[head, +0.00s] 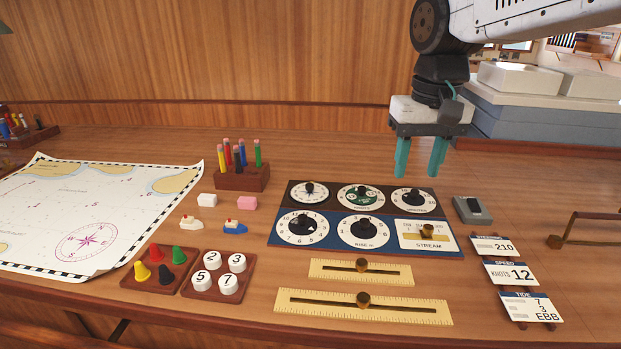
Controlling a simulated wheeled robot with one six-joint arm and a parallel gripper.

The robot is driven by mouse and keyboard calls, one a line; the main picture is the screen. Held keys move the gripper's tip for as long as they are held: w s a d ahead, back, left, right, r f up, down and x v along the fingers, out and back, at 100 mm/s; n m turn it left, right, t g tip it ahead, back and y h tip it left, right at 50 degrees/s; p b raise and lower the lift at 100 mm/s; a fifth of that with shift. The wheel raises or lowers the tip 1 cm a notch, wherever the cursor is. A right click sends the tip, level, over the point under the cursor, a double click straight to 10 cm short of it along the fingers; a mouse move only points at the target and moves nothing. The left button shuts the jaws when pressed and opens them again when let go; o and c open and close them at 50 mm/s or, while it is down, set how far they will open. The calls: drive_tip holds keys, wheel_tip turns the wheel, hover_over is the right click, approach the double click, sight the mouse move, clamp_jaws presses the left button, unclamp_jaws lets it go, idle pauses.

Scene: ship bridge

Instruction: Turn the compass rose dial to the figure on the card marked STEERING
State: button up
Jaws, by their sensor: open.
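The STEERING card (492,246) lies at the right, first in a column of cards, and reads 210. The dark upper panel (337,204) holds three round dials: a left dial (310,191), a middle dial with a green centre (361,197) and a right dial (413,197). All have dark knobs; their lettering is too small to read, so I cannot tell which is the compass rose dial. My gripper (419,172) is open and empty, its two teal fingers pointing down near the panel's back right, apart from the dials.
A blue panel (386,249) in front holds two dials and a STREAM slider. Brass rulers (361,272) lie nearer. A pencil block (242,178), grey switch box (472,210), chart (60,205), peg trays and SPEED and TIDE cards surround it. Bare wood lies behind the panels.

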drive_tip(key=w+a+f, duration=0.1)
drive_tip(key=w+a, duration=0.2)
drive_tip(key=w, duration=0.4)
drive_tip(key=w+a+f, duration=0.1)
drive_tip(key=w+a, duration=0.3)
drive_tip(key=w, duration=0.3)
hover_over(310, 184)
drive_tip(key=shift+g, duration=0.4)
wheel_tip(310, 184, down, 8)
drive_tip(key=shift+s+r, duration=0.1)
drive_tip(key=shift+s, duration=0.05)
drive_tip(key=shift+f, duration=0.35)
wheel_tip(310, 184, down, 7)
drive_tip(key=shift+f, duration=0.1)
clamp_jaws()
